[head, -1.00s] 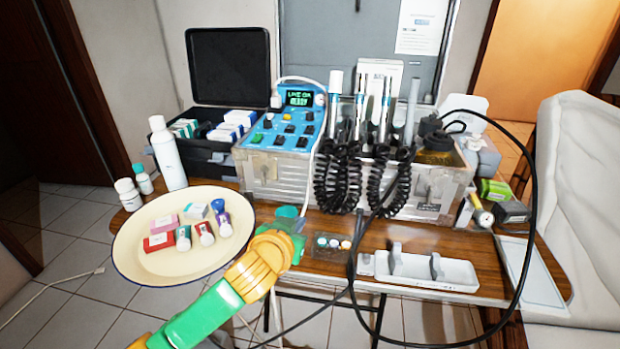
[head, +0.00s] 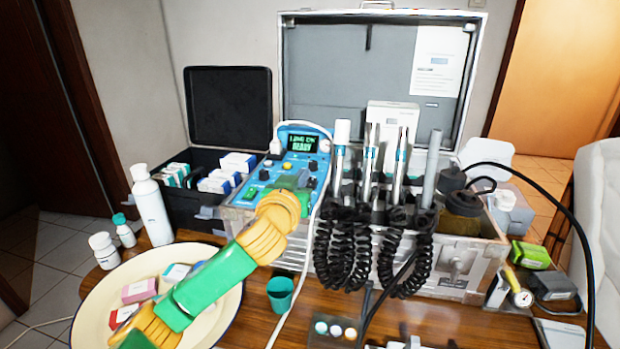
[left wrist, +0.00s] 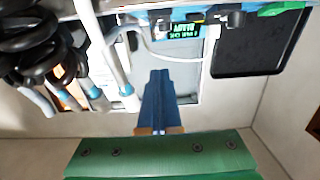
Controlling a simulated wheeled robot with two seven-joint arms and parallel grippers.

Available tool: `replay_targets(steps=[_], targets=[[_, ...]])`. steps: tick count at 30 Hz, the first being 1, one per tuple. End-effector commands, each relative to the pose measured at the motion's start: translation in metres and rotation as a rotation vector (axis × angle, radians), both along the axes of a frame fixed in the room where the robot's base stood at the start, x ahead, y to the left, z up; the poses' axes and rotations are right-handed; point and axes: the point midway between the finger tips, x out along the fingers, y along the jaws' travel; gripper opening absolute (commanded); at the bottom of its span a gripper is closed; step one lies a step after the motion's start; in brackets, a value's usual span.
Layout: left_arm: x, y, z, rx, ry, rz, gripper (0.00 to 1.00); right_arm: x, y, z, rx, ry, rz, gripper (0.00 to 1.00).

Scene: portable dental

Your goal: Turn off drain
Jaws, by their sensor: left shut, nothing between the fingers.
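The blue control panel (head: 305,142) stands in the silver case, with a small lit display (head: 302,143) on its upper part. Several knobs and switches show on it, among them a yellow knob (head: 289,163) and a green switch (head: 250,193). I cannot tell which one is the drain control. My left gripper (head: 297,180) is shut and empty, in front of the panel's lower middle, and hides some controls there. I cannot tell whether it touches the panel. In the left wrist view its blue fingers (left wrist: 161,90) are together, and the panel's display (left wrist: 184,31) shows upside down.
Handpieces (head: 370,165) with black coiled cords (head: 335,250) stand right of the panel. A teal cup (head: 280,293) stands on the wooden table below my arm. A cream tray (head: 232,310) with small boxes is at the left. A white bottle (head: 150,205) stands behind it.

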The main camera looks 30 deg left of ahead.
Motion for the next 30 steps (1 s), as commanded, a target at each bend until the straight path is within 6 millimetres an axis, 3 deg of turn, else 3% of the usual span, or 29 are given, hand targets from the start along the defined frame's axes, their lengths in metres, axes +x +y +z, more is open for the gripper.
replay_targets(steps=[9, 12, 16, 30], targets=[[0.066, 0.017, -0.003, 0.0, 0.0, 0.001, 0.0, 0.002, 0.0, 0.012, 0.001, -0.004, 0.0, 0.46], [0.067, 0.017, -0.026, 0.003, 0.002, -0.002, 0.0, 0.002, 0.0, 0.006, 0.001, -0.004, 0.0, 0.46], [0.069, 0.017, -0.04, 0.001, 0.0, -0.001, 0.0, 0.002, 0.001, 0.004, 0.001, -0.005, 0.0, 0.46], [0.07, 0.018, -0.042, -0.004, 0.009, -0.001, 0.0, 0.002, 0.0, 0.011, 0.001, -0.005, 0.001, 0.46]])
